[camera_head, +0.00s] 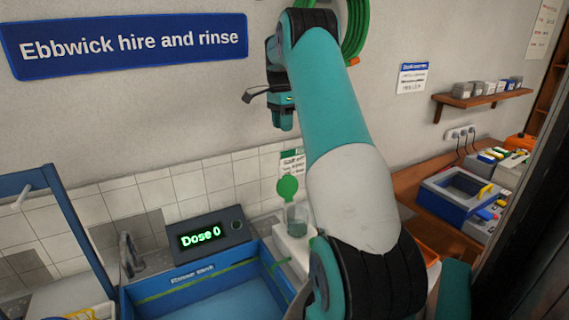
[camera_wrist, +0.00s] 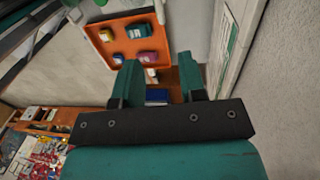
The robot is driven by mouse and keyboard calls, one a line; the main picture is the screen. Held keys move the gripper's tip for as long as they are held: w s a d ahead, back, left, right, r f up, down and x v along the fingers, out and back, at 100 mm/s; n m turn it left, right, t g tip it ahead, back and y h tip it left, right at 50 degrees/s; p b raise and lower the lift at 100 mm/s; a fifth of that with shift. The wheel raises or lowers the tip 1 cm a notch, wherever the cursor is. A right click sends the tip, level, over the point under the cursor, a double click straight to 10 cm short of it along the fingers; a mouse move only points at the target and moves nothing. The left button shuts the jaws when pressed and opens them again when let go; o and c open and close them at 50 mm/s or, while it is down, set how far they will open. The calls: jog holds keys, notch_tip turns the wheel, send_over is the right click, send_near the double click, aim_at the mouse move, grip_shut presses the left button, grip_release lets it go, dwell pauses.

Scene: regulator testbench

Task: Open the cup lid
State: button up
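A small clear cup (camera_head: 297,220) stands on a white block or ledge (camera_head: 292,243) beside the blue sink, partly hidden by my arm. A round green lid (camera_head: 287,188) shows face-on above the cup's left side and looks raised, clear of the cup's mouth. My gripper (camera_head: 284,117) is high in front of the wall, well above the cup and apart from it. In the wrist view my gripper (camera_wrist: 158,76) has its two teal fingers spread with nothing between them. The cup does not show in the wrist view.
A box reading "Dose 0" (camera_head: 207,237) stands behind the blue sink (camera_head: 160,300), with a tap (camera_head: 128,255) to its left. A blue-framed bin (camera_head: 457,193) sits on the right counter. An orange panel (camera_wrist: 150,45) holds several coloured items. Air around my gripper is clear.

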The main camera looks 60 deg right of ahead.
jog(key=p, duration=0.4)
send_over(287, 181)
jog(key=w, duration=0.2)
jog(key=f, duration=0.8)
jog(key=d+f, duration=0.1)
jog(key=f, duration=0.3)
jog(key=shift+s+f, duration=0.25)
jog(key=shift+f, duration=0.05)
grip_shut()
